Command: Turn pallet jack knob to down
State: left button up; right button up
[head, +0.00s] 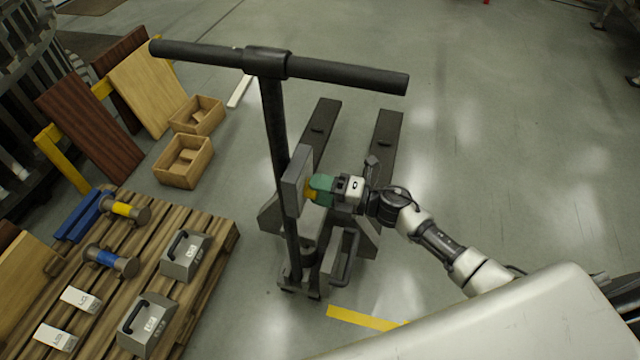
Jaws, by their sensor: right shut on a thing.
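The pallet jack (272,140) stands upright in the middle of the head view, with a black T-handle at the top and two dark forks pointing away. A grey plate (297,181) is mounted on its column. The knob (311,190), of which a small orange-yellow part shows, sits on the plate's right side. My right gripper (318,190), with green fingers, reaches in from the right and is shut on the knob. The fingers hide most of the knob, so its setting cannot be read. My left gripper is not in view.
A wooden pallet (215,262) at lower left carries grey weights (185,256), mallets (112,262) and white labelled blocks. Two wooden boxes (184,161) and leaning boards (90,118) stand behind it. The floor right of the jack is clear. A yellow stripe (362,318) marks the floor in front.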

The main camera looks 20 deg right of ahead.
jog(key=shift+m+p, duration=0.35)
jog(key=shift+m, duration=0.45)
jog(key=o, duration=0.9)
jog(key=shift+o, duration=0.2)
jog(key=b+v, duration=0.2)
jog(key=v, duration=0.8)
jog(key=shift+s+d, duration=0.2)
jog(key=shift+d, duration=0.15)
